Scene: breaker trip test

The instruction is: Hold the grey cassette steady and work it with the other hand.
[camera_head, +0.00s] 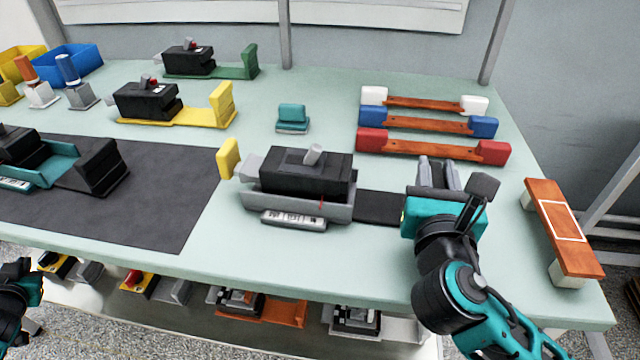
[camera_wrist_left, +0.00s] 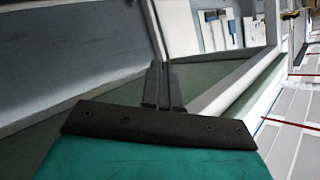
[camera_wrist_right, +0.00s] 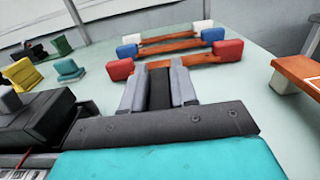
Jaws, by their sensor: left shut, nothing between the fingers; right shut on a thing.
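The grey cassette (camera_head: 345,206) lies on the table, a grey tray holding a black body with a grey lever (camera_head: 313,154) on top. A white labelled strip (camera_head: 293,220) runs along its front. A flat black plate (camera_head: 380,207) extends right from it to my right gripper (camera_head: 438,172). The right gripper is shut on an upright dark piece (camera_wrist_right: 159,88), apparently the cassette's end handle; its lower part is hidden. My left gripper (camera_wrist_left: 157,85) is shut and empty, away from the cassette; its arm shows at the head view's lower left corner.
A yellow tab (camera_head: 229,158) stands at the cassette's left end. A teal block (camera_head: 293,117) is behind it. White, blue and red-ended bars (camera_head: 420,148) lie behind my right gripper. An orange-topped stand (camera_head: 560,222) is at right. A dark mat (camera_head: 150,215) covers the left.

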